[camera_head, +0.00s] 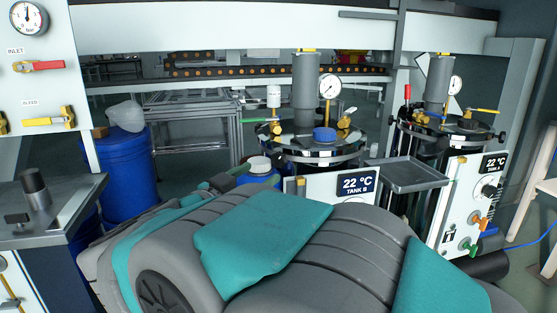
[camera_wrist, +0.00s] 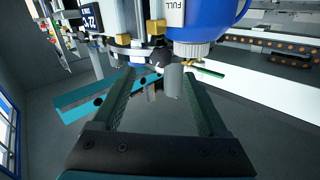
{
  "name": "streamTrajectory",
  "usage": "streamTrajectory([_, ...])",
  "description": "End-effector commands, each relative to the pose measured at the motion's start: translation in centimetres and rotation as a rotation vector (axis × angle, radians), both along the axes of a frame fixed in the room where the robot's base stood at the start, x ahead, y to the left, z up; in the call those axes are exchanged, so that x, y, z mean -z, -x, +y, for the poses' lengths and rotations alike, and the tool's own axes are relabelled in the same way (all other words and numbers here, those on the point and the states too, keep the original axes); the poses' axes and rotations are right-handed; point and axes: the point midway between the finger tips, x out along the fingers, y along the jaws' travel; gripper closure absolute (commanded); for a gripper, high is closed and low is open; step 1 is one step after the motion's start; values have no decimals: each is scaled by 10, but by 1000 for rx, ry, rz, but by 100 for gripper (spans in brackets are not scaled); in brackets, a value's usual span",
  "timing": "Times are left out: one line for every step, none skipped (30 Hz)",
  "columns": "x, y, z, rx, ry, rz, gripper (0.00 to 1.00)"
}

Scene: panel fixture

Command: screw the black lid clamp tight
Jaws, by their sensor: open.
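Tank B's lid (camera_head: 312,152) is a shiny disc with a blue cap (camera_head: 324,134), a gauge (camera_head: 329,87) and a grey cylinder on top. Small dark fittings sit around its rim. I cannot tell surely which is the black lid clamp. My gripper (camera_wrist: 158,82) is open, with two dark green ribbed fingers apart. Nothing is clearly held; a grey cylinder shows beyond the fingertips. In the head view, my grey and teal arm fills the front and hides much of the gripper, which is left of tank B.
A blue container with a white cap (camera_wrist: 190,49) is close to my fingers. A second tank (camera_head: 448,130) stands at the right, with a metal tray (camera_head: 405,174) between the tanks. A blue barrel (camera_head: 128,175) and a bench (camera_head: 50,222) are at the left.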

Motion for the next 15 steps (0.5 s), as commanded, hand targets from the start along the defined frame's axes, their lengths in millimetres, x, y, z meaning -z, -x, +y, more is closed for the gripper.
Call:
streamTrajectory([0,-3,-3,3,0,0,24])
streamTrajectory([0,-6,-4,3,0,0,24])
streamTrajectory([0,-10,-6,2,-1,0,24])
streamTrajectory([0,-13,-8,2,-1,1,24])
streamTrajectory([0,-17,-10,1,-1,1,24])
streamTrajectory([0,-22,-12,1,-1,1,24])
streamTrajectory([0,-25,-15,2,0,0,24])
streamTrajectory([0,-29,-17,3,0,0,24])
streamTrajectory([0,-34,-20,3,-1,0,24])
streamTrajectory([0,-38,-22,3,-1,0,24])
streamTrajectory([0,-41,-23,2,-1,1,24])
streamTrajectory([0,-46,-25,0,-2,1,24])
streamTrajectory([0,-49,-27,0,-2,1,24])
streamTrajectory([0,-52,-28,-1,-2,1,24])
streamTrajectory([0,-55,-30,-1,-2,0,24])
